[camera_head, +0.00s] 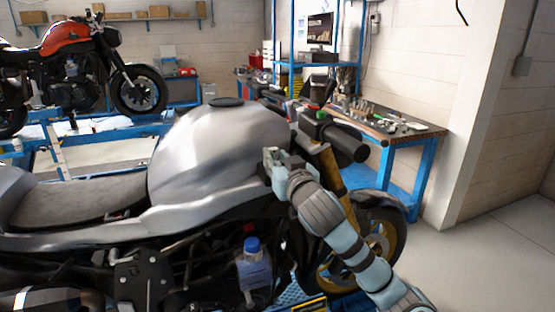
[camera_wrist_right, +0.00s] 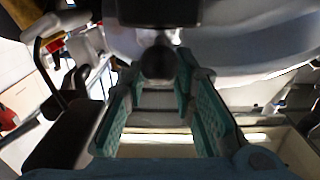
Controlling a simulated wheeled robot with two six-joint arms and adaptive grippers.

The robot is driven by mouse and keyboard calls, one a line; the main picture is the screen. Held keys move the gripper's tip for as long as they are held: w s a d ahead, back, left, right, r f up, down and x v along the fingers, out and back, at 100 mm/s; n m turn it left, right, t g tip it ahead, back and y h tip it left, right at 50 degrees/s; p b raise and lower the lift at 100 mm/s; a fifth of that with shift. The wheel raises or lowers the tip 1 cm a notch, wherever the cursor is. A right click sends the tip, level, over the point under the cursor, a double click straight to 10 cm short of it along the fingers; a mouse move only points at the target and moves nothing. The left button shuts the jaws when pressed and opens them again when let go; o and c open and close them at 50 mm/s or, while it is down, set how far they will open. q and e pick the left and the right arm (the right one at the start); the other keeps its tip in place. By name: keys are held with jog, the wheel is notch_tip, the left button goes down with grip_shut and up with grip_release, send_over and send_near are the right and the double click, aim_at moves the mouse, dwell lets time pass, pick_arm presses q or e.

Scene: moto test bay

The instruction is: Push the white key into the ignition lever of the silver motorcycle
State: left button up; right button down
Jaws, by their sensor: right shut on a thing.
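The silver motorcycle (camera_head: 215,150) fills the left and middle of the head view. My right gripper (camera_head: 272,165) is beside the front of its tank, below the handlebar. In the right wrist view its teal fingers (camera_wrist_right: 160,85) are closed around a dark rounded piece (camera_wrist_right: 157,62) at their tips. A small pale strip (camera_wrist_right: 160,37) shows just above this piece, under a black block (camera_wrist_right: 155,12). I cannot tell whether the strip is the white key, and I cannot make out the ignition lever for certain. My left gripper is not in view.
The black handlebar grip (camera_head: 345,142) sticks out just above my right wrist. A blue-capped bottle (camera_head: 254,268) is low on the motorcycle's side. A blue workbench (camera_head: 400,150) with tools and an orange motorcycle (camera_head: 58,38) stand behind. The floor at the right is clear.

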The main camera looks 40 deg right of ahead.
jog(key=shift+f, duration=0.45)
dwell(0.5)
